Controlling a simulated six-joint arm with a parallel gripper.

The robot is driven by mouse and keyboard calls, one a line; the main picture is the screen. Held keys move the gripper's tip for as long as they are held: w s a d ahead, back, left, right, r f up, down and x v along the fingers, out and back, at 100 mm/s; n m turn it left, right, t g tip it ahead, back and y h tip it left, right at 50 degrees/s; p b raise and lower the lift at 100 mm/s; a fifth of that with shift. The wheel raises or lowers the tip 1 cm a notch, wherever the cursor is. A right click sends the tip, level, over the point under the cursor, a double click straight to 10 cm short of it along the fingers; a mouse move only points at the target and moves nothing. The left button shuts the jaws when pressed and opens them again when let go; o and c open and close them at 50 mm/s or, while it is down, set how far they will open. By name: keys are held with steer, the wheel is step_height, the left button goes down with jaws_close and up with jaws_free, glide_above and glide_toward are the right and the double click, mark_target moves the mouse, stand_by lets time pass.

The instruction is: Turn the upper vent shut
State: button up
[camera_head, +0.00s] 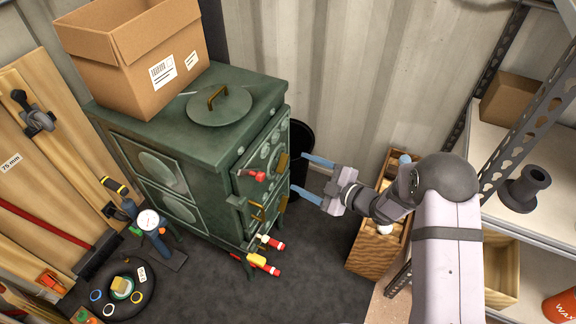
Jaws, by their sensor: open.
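The green stove (190,185) stands at the centre left, its door side facing my arm. On its upper door is a round vent-like fitting (265,151), seen at a steep angle. I cannot tell how far it is turned. A red-tipped handle (258,176) and a brass piece (282,161) sit close to it. My gripper (306,175) is to the right of the upper door, its two blue fingers spread and pointing at the stove. Nothing shows between the fingers. A small gap to the door seems to remain, but its depth is hard to judge.
Red and yellow handles (263,264) stick out low on the stove. A cardboard box (132,55) and a round lid (219,105) are on top. A black bin (300,145) stands behind my fingers. A wooden crate (372,255) and shelving (525,228) flank my arm. Dark floor (310,290) is clear in front.

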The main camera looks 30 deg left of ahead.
mark_target(282, 163)
steer(key=x, duration=0.7)
steer(key=shift+a, duration=0.15)
steer(key=shift+w, duration=0.15)
steer(key=shift+c, duration=0.4)
steer(key=c, duration=1)
